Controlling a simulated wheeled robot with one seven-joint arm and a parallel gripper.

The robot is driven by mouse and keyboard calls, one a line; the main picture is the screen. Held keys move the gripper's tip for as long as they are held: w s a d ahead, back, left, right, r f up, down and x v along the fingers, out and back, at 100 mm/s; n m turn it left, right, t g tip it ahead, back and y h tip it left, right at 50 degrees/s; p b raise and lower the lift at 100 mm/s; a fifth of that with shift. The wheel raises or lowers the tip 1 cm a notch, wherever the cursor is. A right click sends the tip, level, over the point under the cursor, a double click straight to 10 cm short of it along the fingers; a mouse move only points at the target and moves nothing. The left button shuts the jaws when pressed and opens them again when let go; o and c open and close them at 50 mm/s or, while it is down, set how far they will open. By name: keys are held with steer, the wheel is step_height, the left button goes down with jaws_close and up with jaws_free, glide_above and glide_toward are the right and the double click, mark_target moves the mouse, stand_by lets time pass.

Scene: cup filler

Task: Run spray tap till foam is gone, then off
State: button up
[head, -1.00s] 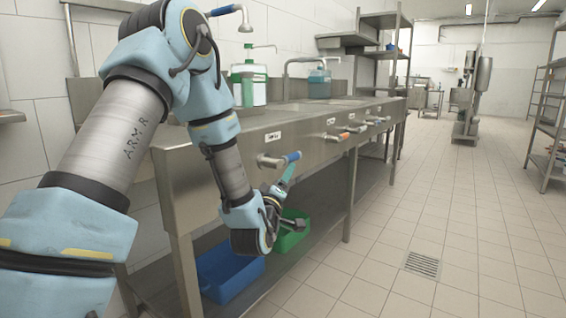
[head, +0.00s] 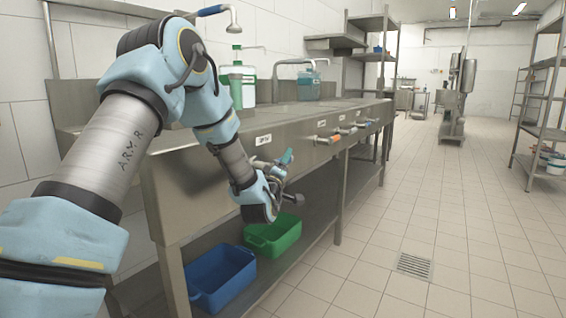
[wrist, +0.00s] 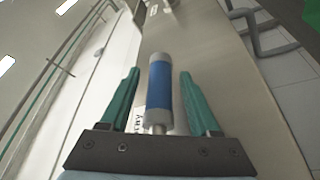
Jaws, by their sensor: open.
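A lever tap with a blue grip (wrist: 159,85) sticks out from the steel sink's front panel. In the wrist view the grip lies between the two teal fingers of my gripper (wrist: 160,74), with a gap on each side. My gripper is open. In the head view my gripper (head: 283,163) is at the front panel and hides most of this lever. A spray head with a blue part (head: 216,10) hangs at the top left by the wall. The inside of the nearest basin is hidden, and I see no foam or water.
A blue bin (head: 222,277) and a green bin (head: 273,236) stand on the shelf below. The tiled floor at right is clear around a drain (head: 414,265).

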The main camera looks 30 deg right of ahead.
steer(key=shift+w, duration=0.1)
steer(key=shift+c, duration=0.4)
jaws_close()
stand_by(1.0)
